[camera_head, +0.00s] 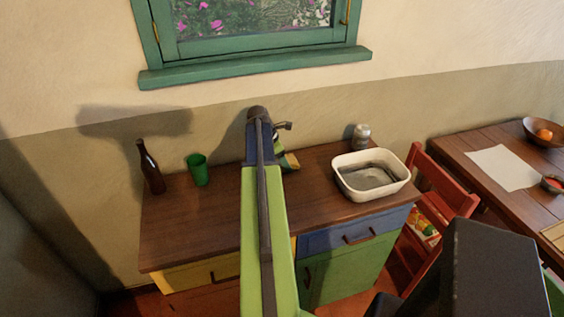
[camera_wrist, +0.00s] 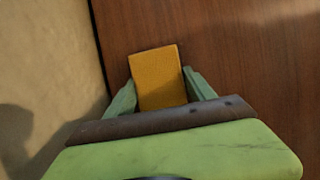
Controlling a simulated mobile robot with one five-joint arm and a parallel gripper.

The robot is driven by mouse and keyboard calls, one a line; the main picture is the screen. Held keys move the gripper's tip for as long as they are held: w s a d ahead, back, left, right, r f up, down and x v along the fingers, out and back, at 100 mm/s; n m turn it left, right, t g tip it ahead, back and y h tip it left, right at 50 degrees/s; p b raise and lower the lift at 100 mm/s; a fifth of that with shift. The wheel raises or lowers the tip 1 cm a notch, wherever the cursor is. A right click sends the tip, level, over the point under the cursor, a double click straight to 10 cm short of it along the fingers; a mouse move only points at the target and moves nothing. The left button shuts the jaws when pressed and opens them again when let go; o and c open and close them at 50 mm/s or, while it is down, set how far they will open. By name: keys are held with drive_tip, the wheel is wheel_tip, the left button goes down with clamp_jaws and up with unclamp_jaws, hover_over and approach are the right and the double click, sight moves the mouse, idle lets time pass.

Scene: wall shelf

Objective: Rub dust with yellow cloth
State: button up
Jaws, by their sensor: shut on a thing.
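The yellow cloth (camera_wrist: 158,78) looks like a flat, folded orange-yellow block in the wrist view. My gripper (camera_wrist: 158,92) is shut on it, with a green finger on each side. The cloth is over the brown wooden top, close to the wall; I cannot tell whether it touches the wood. In the head view, a small part of the cloth (camera_head: 291,163) shows to the right of my arm, near the back of the cabinet top (camera_head: 210,228). My arm hides the rest. I cannot make out any dust on the wood.
A brown bottle (camera_head: 150,168) and a green cup (camera_head: 198,170) stand left of my arm. A white basin (camera_head: 347,185) and a small jar (camera_head: 361,137) stand to the right. A red chair (camera_head: 445,180) and a table (camera_head: 478,149) are farther right. The front left of the top is clear.

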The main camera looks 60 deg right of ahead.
sight(302, 163)
drive_tip(key=shift+s+d, duration=2.2)
drive_tip(key=shift+s, duration=0.15)
wheel_tip(302, 163, up, 6)
drive_tip(key=p, duration=0.6)
wheel_tip(302, 163, up, 3)
drive_tip(key=p, duration=0.3)
